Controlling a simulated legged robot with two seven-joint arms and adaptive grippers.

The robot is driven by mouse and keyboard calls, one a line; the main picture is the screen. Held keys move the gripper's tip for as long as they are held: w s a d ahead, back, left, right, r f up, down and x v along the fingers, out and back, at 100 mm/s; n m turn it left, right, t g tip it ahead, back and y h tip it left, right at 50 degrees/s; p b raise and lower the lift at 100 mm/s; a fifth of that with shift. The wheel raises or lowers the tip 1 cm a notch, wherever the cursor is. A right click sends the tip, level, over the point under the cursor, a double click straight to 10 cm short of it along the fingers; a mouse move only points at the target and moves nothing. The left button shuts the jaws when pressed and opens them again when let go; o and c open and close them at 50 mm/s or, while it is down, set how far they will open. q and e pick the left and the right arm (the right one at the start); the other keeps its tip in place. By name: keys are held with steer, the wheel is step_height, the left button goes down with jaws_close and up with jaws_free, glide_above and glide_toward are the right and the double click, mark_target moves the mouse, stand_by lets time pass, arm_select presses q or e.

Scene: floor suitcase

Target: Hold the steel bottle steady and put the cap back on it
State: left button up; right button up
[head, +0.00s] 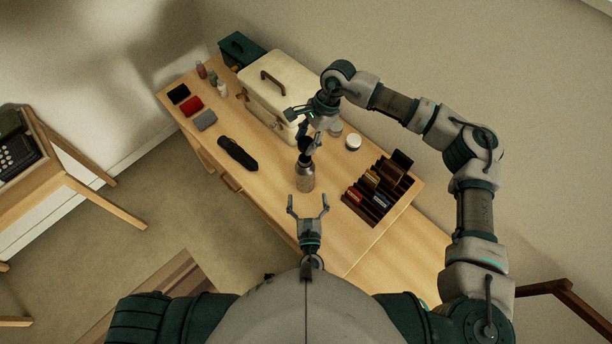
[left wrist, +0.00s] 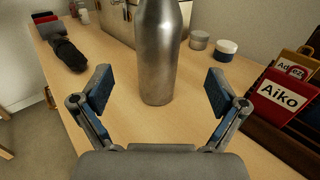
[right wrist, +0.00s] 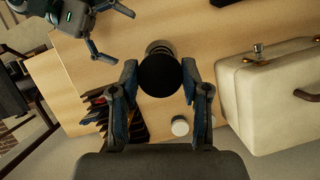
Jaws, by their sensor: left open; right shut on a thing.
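The steel bottle (head: 305,180) stands upright near the desk's front edge. In the left wrist view the bottle (left wrist: 158,60) stands just beyond and between my left fingers, its top cut off by the frame. My left gripper (head: 308,203) is open in front of the bottle, not touching it. My right gripper (head: 309,145) is above the bottle, shut on the black cap (right wrist: 160,75). In the right wrist view the cap hides most of the bottle (right wrist: 160,46); I cannot tell whether they touch.
A cream case (head: 285,85) stands behind the bottle. A black pouch (head: 238,153) lies to the left. A white-lidded jar (head: 353,142) and a dark rack of name-tagged items (head: 378,190) are to the right. The desk (head: 270,195) is clear right around the bottle.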

mark_target(306, 181)
arm_select(q)
steer(key=w, duration=0.7)
steer(key=shift+w+a, duration=0.4)
arm_select(e)
steer(key=shift+a, duration=0.2)
arm_select(q)
steer(key=shift+w, duration=0.75)
steer(key=shift+d, duration=0.1)
arm_select(e)
steer(key=shift+d, duration=0.15)
arm_select(q)
steer(key=c, duration=1.8)
arm_select(e)
steer(key=shift+f, duration=2.4)
steer(key=shift+f, duration=0.1)
steer(key=shift+f, duration=0.8)
arm_select(q)
steer(key=shift+f, duration=0.1)
jaws_close()
arm_select(e)
steer(key=shift+f, duration=0.6)
